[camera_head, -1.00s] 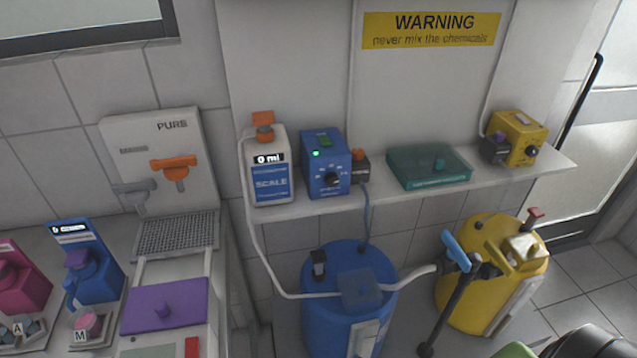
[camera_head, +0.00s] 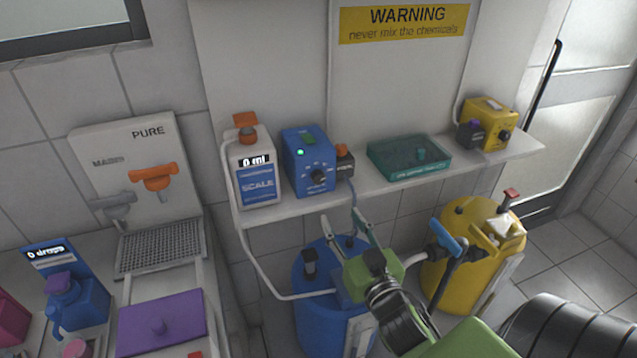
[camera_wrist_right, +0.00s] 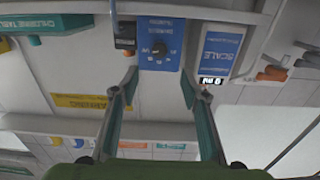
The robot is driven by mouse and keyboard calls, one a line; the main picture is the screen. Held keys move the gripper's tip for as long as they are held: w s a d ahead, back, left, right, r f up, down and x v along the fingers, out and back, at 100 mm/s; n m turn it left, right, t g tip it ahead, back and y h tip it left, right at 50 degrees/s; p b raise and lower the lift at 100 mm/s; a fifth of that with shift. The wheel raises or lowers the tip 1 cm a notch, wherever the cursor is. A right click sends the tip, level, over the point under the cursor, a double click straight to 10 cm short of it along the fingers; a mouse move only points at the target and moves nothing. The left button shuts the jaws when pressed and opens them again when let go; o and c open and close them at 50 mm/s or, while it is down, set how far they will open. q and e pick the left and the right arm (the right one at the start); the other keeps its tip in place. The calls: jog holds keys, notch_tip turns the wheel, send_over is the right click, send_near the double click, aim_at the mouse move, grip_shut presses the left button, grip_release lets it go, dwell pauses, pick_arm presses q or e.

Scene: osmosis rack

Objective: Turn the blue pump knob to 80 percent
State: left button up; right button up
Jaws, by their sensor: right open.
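The blue pump (camera_head: 308,163) stands on the wall shelf. Its black knob (camera_head: 319,176) is on the front face, with white dial marks around it and a green light above. The right wrist view shows the pump (camera_wrist_right: 160,32) upside down, with its knob (camera_wrist_right: 158,49) between and beyond my fingertips. My right gripper (camera_head: 346,228) is open and empty, in front of and below the shelf, apart from the knob. The fingers also show in the right wrist view (camera_wrist_right: 158,88). The pointer's exact setting is too small to read. My left gripper is not in view.
A white scale bottle (camera_head: 257,180) stands left of the pump, and a teal box (camera_head: 409,157) is to its right on the shelf (camera_head: 290,212). A yellow pump (camera_head: 489,124) sits farther right. A blue barrel (camera_head: 308,325) and a yellow barrel (camera_head: 457,270) stand below.

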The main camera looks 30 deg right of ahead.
jog(key=p, duration=0.3)
send_near(320, 180)
jog(key=x, duration=0.7)
jog(key=shift+r, duration=0.15)
jog(key=shift+x, duration=0.75)
jog(key=c, duration=1.1)
